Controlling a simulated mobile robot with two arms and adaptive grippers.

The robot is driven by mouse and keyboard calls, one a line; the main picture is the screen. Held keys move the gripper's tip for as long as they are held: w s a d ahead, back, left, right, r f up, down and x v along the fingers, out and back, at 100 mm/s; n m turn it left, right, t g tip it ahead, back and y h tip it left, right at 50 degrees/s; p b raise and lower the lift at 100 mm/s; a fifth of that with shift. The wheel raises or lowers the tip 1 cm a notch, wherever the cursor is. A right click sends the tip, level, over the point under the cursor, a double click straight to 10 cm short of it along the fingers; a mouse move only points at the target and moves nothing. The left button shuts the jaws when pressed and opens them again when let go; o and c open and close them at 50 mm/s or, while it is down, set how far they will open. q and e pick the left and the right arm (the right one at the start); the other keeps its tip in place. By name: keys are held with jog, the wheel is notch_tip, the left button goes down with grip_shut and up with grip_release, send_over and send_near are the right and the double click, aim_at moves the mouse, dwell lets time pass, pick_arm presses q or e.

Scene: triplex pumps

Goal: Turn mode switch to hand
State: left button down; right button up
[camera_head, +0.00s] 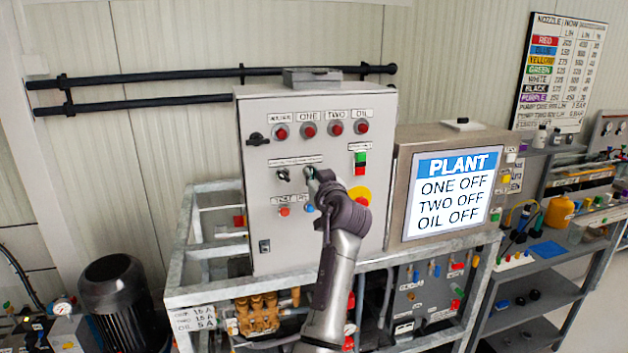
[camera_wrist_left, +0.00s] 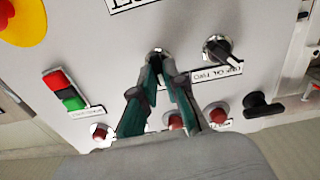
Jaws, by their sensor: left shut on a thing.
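The grey control panel (camera_head: 264,215) stands upright in the middle of the head view. It carries two rotary switches side by side under small labels that I cannot read clearly. The left switch (camera_head: 284,174) is black and free; it also shows in the wrist view (camera_wrist_left: 221,49). My left gripper (camera_head: 312,178) is at the right switch. In the wrist view my left gripper (camera_wrist_left: 159,62) has its two green-grey fingertips closed around this right switch (camera_wrist_left: 157,53). The fingers hide most of its knob, so I cannot tell its position. My right gripper is not in view.
Red lamps (camera_head: 308,130) line the panel's top. A green and red button block (camera_head: 360,163) and a yellow emergency stop (camera_head: 361,193) sit right of the gripper. A screen (camera_head: 450,193) reads ONE OFF, TWO OFF, OIL OFF. A metal frame (camera_head: 205,290) surrounds the panel's base.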

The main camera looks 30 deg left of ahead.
pick_arm(q)
jog(key=shift+s+a+n+b, duration=0.1)
jog(key=shift+n+b, duration=4.1)
jog(key=shift+b, duration=2.15)
jog(key=c, duration=1.2)
grip_release()
jog(key=shift+f, duration=0.1)
